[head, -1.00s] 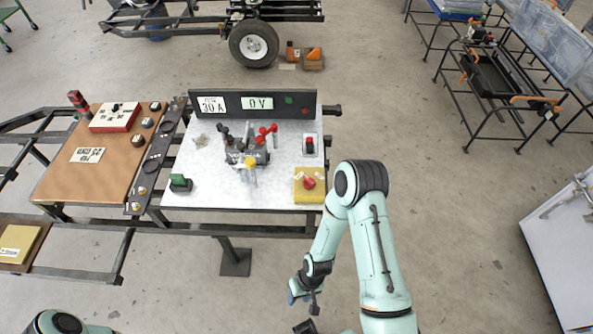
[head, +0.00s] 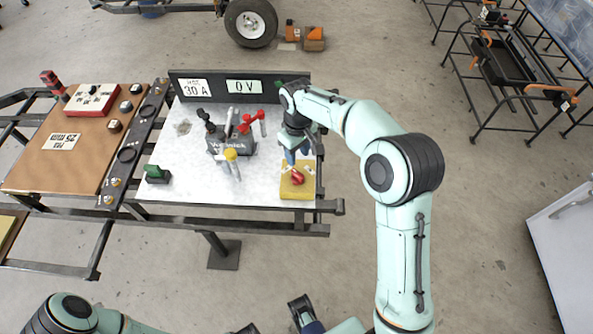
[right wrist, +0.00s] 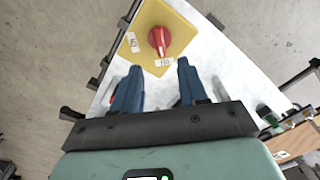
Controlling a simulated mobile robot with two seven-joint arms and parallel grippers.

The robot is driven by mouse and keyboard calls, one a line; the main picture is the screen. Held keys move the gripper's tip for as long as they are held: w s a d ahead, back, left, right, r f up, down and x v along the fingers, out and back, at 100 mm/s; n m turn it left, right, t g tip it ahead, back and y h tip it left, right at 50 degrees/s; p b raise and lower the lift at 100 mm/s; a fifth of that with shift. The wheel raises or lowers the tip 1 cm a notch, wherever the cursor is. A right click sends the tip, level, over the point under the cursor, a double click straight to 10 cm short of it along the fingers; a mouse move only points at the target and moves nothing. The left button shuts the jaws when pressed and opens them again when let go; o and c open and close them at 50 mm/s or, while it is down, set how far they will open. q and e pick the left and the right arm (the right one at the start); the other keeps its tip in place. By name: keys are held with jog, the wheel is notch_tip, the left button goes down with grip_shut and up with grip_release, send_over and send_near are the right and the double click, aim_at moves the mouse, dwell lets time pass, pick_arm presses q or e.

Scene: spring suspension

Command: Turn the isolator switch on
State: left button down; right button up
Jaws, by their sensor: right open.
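The isolator switch is a red rotary knob (head: 297,177) on a yellow box (head: 297,192) at the right front corner of the light metal board. In the right wrist view the knob (right wrist: 160,42) stands ahead of the fingers, its light mark toward the nearer small white label (right wrist: 164,62); another label (right wrist: 133,42) lies at the left. The lettering is too small to read surely. My right gripper (head: 291,156) is just behind the box, pointing down. Its fingers (right wrist: 158,66) are apart, empty and clear of the knob. My left gripper (head: 307,320) is partly visible at the bottom edge; its opening is unclear.
A black panel (head: 240,88) reading 30 A and 0 V stands along the board's back. A dark clamp block (head: 232,145) with red and grey levers is mid-board. A green switch (head: 157,175) sits at front left. The board's front middle is clear.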

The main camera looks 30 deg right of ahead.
aim_at(297, 173)
notch_tip(297, 173, down, 10)
jog(key=shift+r+b, duration=0.1)
jog(key=shift+b, duration=0.4)
grip_shut()
